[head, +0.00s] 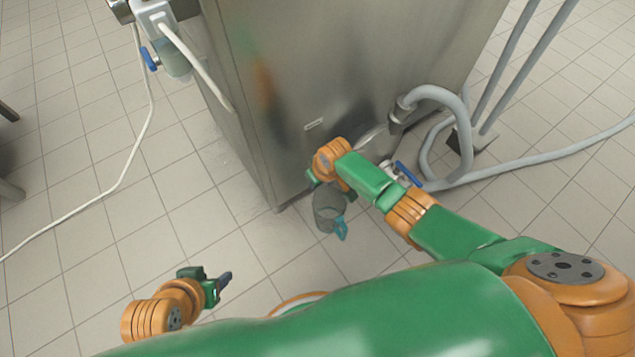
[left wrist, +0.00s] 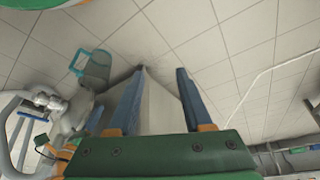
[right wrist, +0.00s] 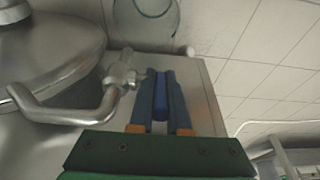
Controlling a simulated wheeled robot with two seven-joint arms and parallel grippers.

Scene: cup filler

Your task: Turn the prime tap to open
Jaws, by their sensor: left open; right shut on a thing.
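In the right wrist view a metal tap (right wrist: 121,76) with a bent pipe sits left of my fingers. A blue lever (right wrist: 160,98) lies between my right gripper (right wrist: 161,80)'s fingers, which are shut on it. I take this to be the prime tap. In the head view my right arm covers this grip, low at the steel machine (head: 330,60). A grey see-through jug (head: 328,211) with a teal handle stands on the floor below; it also shows in the left wrist view (left wrist: 96,67). My left gripper (head: 224,282) is open and empty, well left of the jug.
Another blue-levered valve (head: 405,173) lies beside my right forearm, near thick grey hoses (head: 440,95). A third blue lever (head: 149,59) is at the machine's upper left. A white cable (head: 124,180) crosses the tiled floor. The floor around my left gripper is clear.

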